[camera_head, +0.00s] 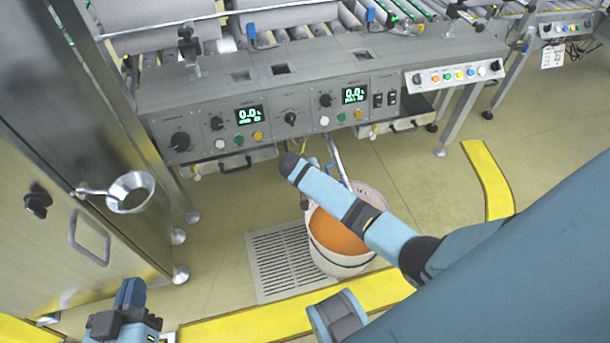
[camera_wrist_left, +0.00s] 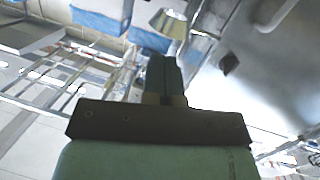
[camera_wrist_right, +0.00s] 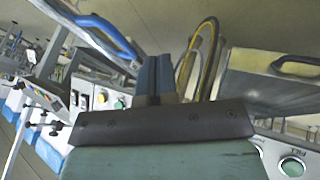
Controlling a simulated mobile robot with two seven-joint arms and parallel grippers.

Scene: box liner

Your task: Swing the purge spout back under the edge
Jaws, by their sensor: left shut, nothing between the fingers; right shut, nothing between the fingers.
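A slim metal pipe, which looks like the purge spout (camera_head: 338,158), slants down from under the machine's front edge toward a white bucket (camera_head: 343,262) of orange liquid. A small blue part shows beside it. In the right wrist view a metal bar with a blue sleeve (camera_wrist_right: 108,36), likely the same spout, is at upper left, apart from my right gripper (camera_wrist_right: 155,78), which is shut and empty. My left gripper (camera_head: 130,292) is shut and empty at lower left, far from the spout.
The control panel (camera_head: 290,120) overhangs the floor by the bucket. A floor grate (camera_head: 283,262) and yellow floor strips (camera_head: 250,324) lie near the bucket. Yellow and dark hoses (camera_wrist_right: 200,55) are close beside my right fingers.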

